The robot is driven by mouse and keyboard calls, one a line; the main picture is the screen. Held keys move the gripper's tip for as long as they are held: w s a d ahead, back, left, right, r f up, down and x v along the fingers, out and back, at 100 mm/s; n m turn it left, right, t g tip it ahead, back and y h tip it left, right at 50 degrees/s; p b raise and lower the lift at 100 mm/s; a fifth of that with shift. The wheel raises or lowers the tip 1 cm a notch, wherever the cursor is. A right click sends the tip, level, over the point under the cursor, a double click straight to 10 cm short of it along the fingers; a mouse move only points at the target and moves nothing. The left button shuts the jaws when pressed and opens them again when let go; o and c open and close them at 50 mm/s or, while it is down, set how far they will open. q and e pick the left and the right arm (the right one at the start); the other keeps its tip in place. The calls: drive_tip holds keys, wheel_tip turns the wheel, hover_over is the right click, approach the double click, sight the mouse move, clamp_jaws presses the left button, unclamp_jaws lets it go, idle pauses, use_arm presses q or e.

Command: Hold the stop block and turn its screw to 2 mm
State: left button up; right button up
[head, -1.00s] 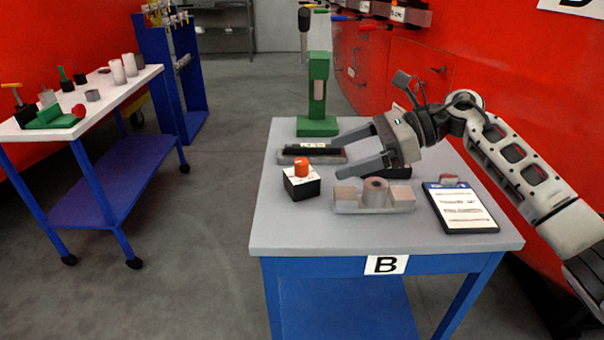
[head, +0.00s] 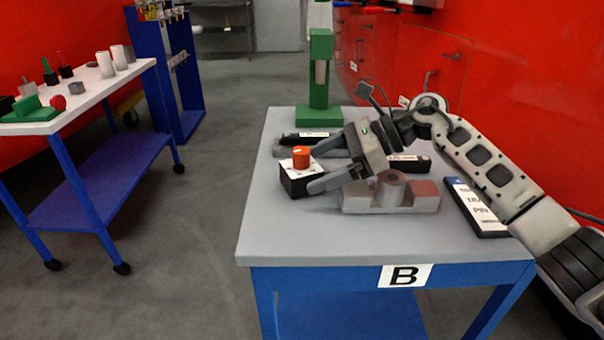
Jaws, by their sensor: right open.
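A small black block with a white top (head: 299,182) stands upright on the grey table, left of its middle. An orange knob (head: 301,158) sits on its top; I take these for the stop block and its screw. The reading on the top is too small to make out. My right gripper (head: 316,169) is open and empty, its fingers pointing left at the block's right side. The nearer fingertip overlaps the block's right edge in the picture; I cannot tell whether it touches. The farther fingertip shows just right of the knob. My left gripper is not in view.
The grey table B (head: 300,235) is clear at its front. A grey fixture with a cylinder (head: 390,190) lies under and right of my gripper. A white-topped cart (head: 95,92) stands left.

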sight(307, 172)
drive_tip(key=shift+a+f, duration=0.55)
drive_tip(key=shift+a+f+b, duration=0.2)
drive_tip(key=shift+a+b, duration=0.3)
drive_tip(key=shift+a, duration=0.3)
drive_tip(key=shift+c, duration=0.3)
